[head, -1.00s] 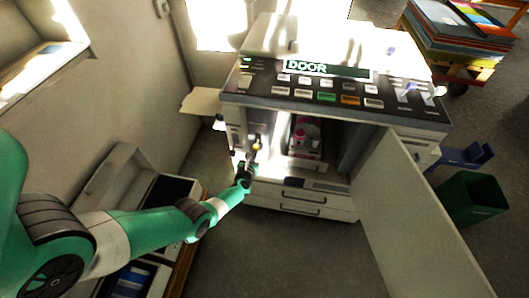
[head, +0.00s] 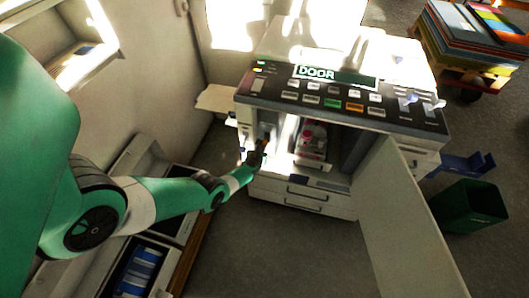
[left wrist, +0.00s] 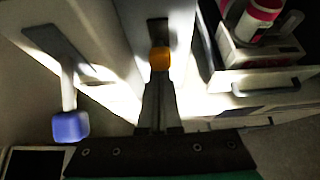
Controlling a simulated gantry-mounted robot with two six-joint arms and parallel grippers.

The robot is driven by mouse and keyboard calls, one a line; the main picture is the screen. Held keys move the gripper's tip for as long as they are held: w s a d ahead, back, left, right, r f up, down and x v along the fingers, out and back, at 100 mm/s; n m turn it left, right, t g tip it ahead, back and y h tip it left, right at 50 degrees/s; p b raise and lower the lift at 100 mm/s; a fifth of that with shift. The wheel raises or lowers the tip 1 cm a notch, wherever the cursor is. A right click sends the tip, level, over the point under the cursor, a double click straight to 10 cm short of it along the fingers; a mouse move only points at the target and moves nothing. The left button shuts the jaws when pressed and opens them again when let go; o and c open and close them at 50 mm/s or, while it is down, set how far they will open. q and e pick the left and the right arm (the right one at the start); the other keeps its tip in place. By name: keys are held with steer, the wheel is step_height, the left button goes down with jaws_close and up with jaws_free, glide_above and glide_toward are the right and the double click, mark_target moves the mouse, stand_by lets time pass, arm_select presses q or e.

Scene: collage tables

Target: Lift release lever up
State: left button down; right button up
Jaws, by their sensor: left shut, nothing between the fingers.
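The copier (head: 330,100) stands with its front door open to the right. Inside its left part is a short lever with an orange knob (left wrist: 160,58). My left gripper (head: 261,149) reaches into this opening from the left. In the left wrist view the left gripper (left wrist: 160,88) has its fingers together, pointing up at the orange knob, with nothing between them. The fingertips are just below the knob; I cannot tell whether they touch it. A second lever with a blue knob (left wrist: 70,127) is to the left. Which one is the release lever is not marked. My right gripper is not in view.
A tray holding a red-and-white bottle (left wrist: 258,18) sits right of the levers. The open white door (head: 405,215) blocks the right side. A green bin (head: 470,205) and a cart of coloured boards (head: 470,35) stand further right. Bare floor lies in front.

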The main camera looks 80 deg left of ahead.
arm_select(q)
steer(key=shift+r, duration=0.1)
steer(key=shift+r+p, duration=0.75)
steer(key=shift+p, duration=0.1)
step_height(320, 180, down, 5)
steer(key=d+b, duration=0.2)
steer(key=b, duration=0.2)
steer(key=s+d+r+p, duration=0.4)
steer(key=d+r+p, duration=0.2)
steer(key=r+p, duration=0.2)
steer(key=shift+d+p, duration=0.15)
steer(key=shift+p, duration=1.1)
steer(key=shift+s, duration=0.1)
